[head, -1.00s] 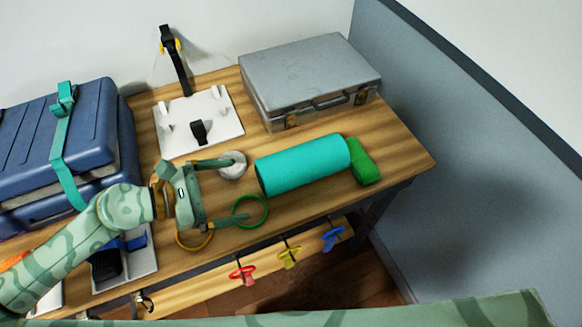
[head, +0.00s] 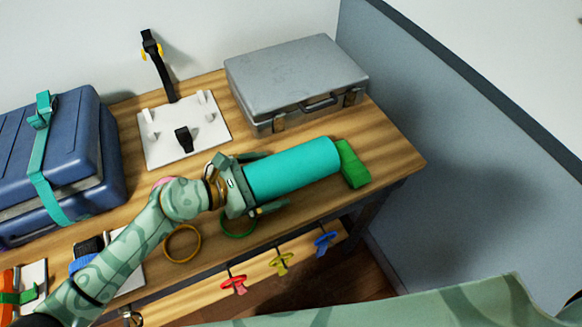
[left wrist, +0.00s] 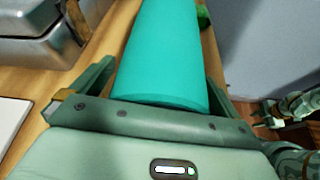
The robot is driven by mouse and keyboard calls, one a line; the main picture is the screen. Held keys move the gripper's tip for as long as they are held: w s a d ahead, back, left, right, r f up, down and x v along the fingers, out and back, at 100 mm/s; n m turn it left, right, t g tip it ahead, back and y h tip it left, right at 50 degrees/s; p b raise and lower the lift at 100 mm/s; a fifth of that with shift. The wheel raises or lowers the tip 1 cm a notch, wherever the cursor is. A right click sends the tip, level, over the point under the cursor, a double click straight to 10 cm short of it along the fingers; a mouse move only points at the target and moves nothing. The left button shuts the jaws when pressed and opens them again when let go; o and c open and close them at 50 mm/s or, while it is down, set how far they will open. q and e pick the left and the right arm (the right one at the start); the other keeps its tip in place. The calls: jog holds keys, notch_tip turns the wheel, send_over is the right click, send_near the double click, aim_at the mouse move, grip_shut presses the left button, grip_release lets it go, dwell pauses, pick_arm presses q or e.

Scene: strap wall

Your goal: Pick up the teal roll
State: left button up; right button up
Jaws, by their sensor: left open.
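The teal roll (head: 293,168) lies on its side on the wooden table, toward the right end. My left gripper (head: 268,182) is open at the roll's left end, with one finger on each side of it. In the left wrist view the roll (left wrist: 163,55) runs away from the palm between the two spread fingers of the gripper (left wrist: 160,85). I cannot tell whether the fingers touch it.
A green block (head: 353,164) stands at the roll's far end. A grey metal case (head: 295,80) and a white pegged board (head: 185,130) are behind. A blue case (head: 60,155) with a teal strap is at left. Green (head: 238,234) and orange (head: 182,259) rings lie in front.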

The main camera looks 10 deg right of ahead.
pick_arm(q)
jog(key=c, duration=1)
jog(key=shift+r, duration=0.1)
